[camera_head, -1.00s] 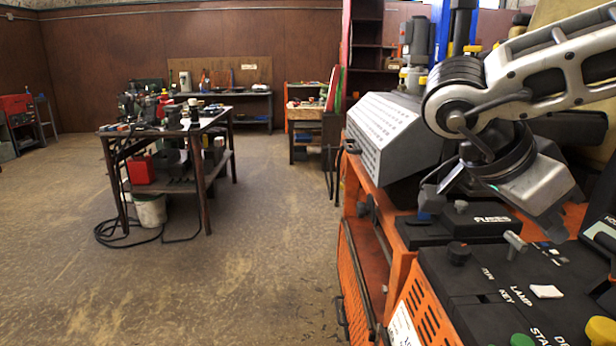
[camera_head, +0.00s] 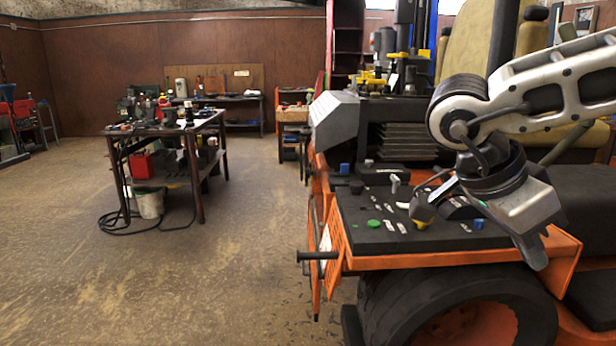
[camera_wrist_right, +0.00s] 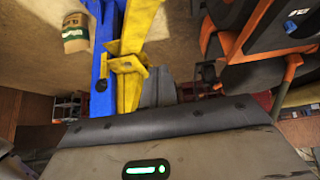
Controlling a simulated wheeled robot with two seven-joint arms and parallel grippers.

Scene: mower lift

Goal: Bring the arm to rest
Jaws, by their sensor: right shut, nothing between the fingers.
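My right arm comes in from the right in the head view, bent at a grey joint. It ends in a dark wrist and a silver hand over the mower's side. The right gripper (camera_head: 440,192) is shut and empty. It hangs above the black control panel (camera_head: 368,222) of the orange mower (camera_head: 563,262); I cannot tell the exact gap. In the right wrist view the shut gripper (camera_wrist_right: 158,88) shows as short grey fingers beyond the hand's dark edge, with a green light below. My left gripper is not in view.
The mower's tyre (camera_head: 385,305) and seat (camera_head: 470,75) are near the arm. A blue post (camera_wrist_right: 103,45) and a yellow part (camera_wrist_right: 133,60) show in the right wrist view. A workbench (camera_head: 190,128) stands at the left. The floor (camera_head: 220,275) between is clear.

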